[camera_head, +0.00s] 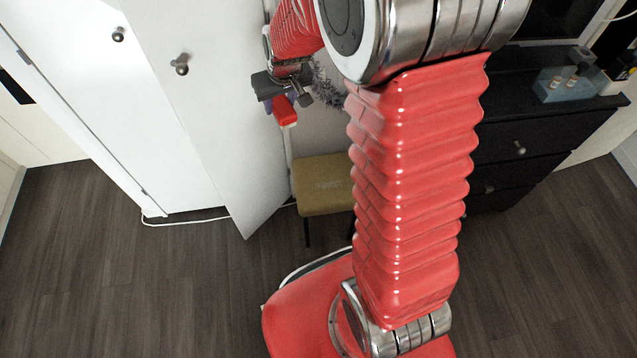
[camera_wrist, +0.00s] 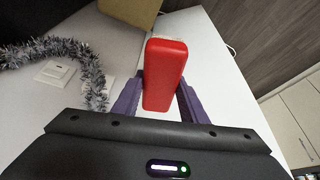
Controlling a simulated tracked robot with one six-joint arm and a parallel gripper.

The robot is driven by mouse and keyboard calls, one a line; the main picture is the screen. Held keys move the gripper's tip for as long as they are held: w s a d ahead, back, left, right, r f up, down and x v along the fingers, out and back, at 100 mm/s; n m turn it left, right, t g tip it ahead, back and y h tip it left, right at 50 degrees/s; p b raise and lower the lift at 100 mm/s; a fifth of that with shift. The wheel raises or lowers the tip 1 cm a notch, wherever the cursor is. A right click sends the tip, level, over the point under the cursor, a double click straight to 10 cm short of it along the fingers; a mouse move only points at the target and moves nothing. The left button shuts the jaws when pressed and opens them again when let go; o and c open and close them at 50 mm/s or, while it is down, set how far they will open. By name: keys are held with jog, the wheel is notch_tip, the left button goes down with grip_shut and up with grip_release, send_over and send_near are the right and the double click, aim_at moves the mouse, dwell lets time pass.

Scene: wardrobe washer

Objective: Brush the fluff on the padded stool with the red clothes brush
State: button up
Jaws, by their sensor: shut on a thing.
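My gripper (camera_head: 276,92) is raised beside the open white door, above and to the left of the padded stool. Its purple fingers, seen in the wrist view (camera_wrist: 160,96), are shut on the red clothes brush (camera_wrist: 165,70). The brush (camera_head: 285,113) points down and outward from the fingers, clear of the stool. The padded stool (camera_head: 318,200) has an olive-tan seat on dark legs, and my arm covers its right part. A corner of the stool shows at the top of the wrist view (camera_wrist: 130,10). A faint pale patch shows on the seat; I cannot tell whether it is fluff.
A white wardrobe door (camera_head: 215,110) stands open just left of the stool. Grey tinsel (camera_wrist: 85,62) hangs by the wall near my gripper. A black drawer unit (camera_head: 530,135) with a blue clear box (camera_head: 563,85) stands right. A white cable (camera_head: 185,222) lies on the floor.

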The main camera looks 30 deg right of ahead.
jog(key=a, duration=0.4)
jog(key=shift+s, duration=0.2)
dwell(0.4)
